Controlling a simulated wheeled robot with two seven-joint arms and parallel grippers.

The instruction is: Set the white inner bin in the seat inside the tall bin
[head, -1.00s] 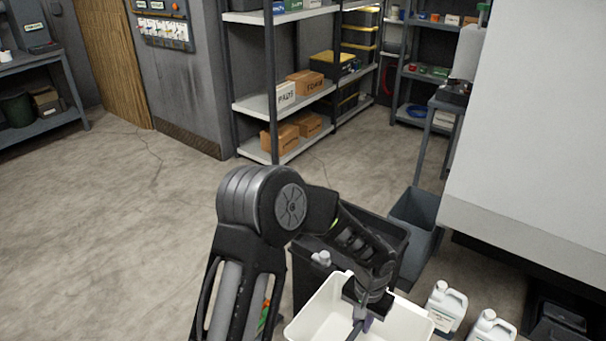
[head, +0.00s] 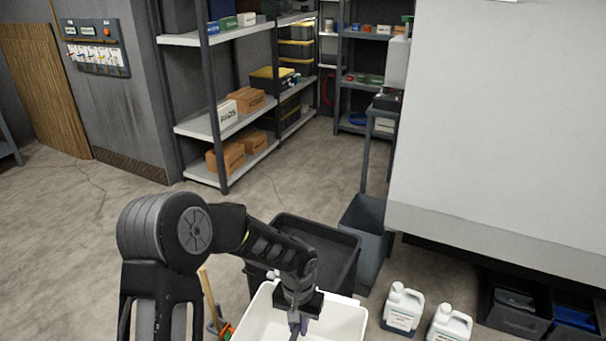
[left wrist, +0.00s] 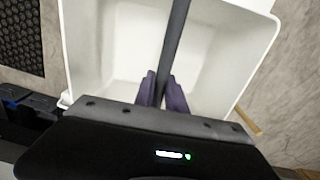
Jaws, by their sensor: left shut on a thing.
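The white inner bin (head: 345,318) is at the bottom of the head view, cut off by the lower edge. My left gripper (head: 297,326) is over its opening, shut on a grey bar that crosses the bin. In the left wrist view the purple fingers (left wrist: 162,92) close on this bar (left wrist: 175,45), with the empty inside of the white bin (left wrist: 110,45) below. A tall black bin (head: 343,262) stands just behind the white bin, partly covered by my arm. Its inner seat cannot be made out. My right gripper is not in view.
A grey-blue open bin (head: 372,216) stands behind the black one. Two white jugs (head: 402,306) (head: 449,325) stand to the right, near dark crates (head: 515,305). A large pale panel (head: 500,120) fills the right side.

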